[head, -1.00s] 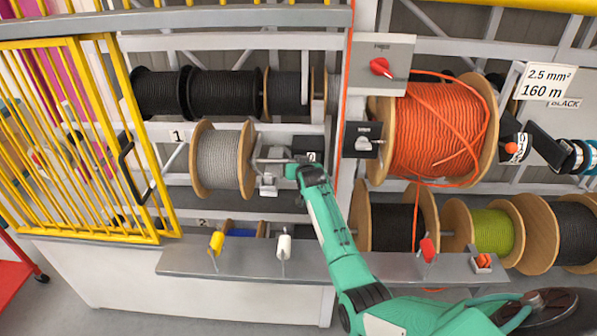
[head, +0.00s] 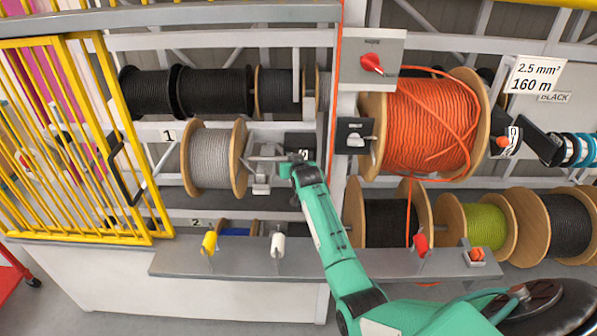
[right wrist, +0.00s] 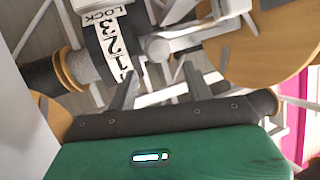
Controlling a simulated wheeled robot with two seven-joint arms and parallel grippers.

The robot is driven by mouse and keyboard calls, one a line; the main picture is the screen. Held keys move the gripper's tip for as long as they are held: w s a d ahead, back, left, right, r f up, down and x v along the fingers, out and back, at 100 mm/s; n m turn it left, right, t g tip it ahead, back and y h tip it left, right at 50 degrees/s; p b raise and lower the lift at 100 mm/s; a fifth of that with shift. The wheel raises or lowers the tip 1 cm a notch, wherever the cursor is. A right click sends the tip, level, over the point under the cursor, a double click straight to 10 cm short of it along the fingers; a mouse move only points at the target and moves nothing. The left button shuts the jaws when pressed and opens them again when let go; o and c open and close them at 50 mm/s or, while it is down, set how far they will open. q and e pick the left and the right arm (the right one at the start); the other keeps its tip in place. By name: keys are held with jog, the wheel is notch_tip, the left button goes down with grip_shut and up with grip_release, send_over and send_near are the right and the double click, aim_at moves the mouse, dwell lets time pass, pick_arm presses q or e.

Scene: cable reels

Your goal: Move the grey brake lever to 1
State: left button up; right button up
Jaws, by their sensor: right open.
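The brake scale (right wrist: 108,42), a white strip marked LOCK, 3, 2 and 1, shows in the right wrist view on a dark plate. A grey lever-like part (right wrist: 158,48) with a rounded end sits beside the scale; where it points is hard to tell. My right gripper (right wrist: 160,86) is open, its two fingers apart below these parts. Pale bars show between and behind the fingers; I cannot tell whether any touches them. In the head view my right gripper (head: 283,163) is at the grey-cable reel (head: 212,158), on its right side. The lever is not clear there.
Yellow (head: 209,242), white (head: 277,244) and red (head: 420,243) handles stand along the front ledge (head: 240,264). The orange-cable reel (head: 428,125) is right of the upright post. A yellow barred gate (head: 70,140) stands at left.

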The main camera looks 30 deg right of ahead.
jog(key=b+v, duration=0.2)
jog(key=v, duration=0.9)
jog(key=shift+s+r+b, duration=0.2)
jog(key=shift+s+b, duration=0.1)
jog(key=shift+b, duration=0.05)
